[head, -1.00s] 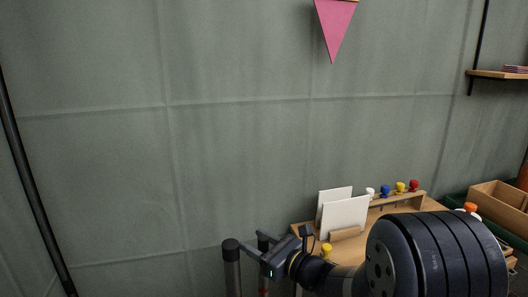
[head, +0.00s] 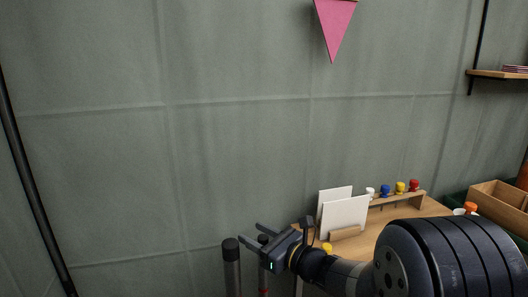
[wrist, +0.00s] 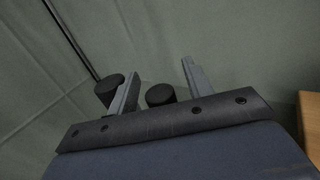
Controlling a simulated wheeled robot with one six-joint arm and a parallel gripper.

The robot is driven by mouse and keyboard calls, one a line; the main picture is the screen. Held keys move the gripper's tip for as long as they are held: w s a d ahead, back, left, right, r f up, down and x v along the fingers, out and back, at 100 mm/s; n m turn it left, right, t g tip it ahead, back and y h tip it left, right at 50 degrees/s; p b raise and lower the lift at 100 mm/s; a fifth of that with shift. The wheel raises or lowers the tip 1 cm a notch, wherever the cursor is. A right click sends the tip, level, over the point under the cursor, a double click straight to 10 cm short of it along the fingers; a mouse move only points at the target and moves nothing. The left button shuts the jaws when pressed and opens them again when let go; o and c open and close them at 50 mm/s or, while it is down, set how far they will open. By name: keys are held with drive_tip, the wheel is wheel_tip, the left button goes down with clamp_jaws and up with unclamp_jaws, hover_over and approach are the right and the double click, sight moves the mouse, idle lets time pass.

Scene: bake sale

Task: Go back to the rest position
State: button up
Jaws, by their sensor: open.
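My gripper (head: 252,233) is at the bottom middle of the head view, left of the wooden table (head: 398,212). In the wrist view my gripper (wrist: 157,80) shows its two fingers apart with nothing held between them. Two dark posts with black caps stand close to it: the left post (head: 231,266) and a second post (head: 263,280), partly hidden by the gripper. In the wrist view their black caps show by the left finger (wrist: 108,90) and between the fingers (wrist: 160,95).
White cards (head: 345,216) stand in a wooden holder on the table. Behind them a wooden rack (head: 401,200) carries several coloured pegs. A wooden box (head: 497,204) is at right. A grey cloth wall (head: 150,150) fills the back, with a pink pennant (head: 334,27) and a shelf (head: 497,74).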

wheel_tip(320, 180, up, 10)
drive_tip(key=p, duration=1.1)
idle(0.7)
drive_tip(key=shift+d, duration=0.1)
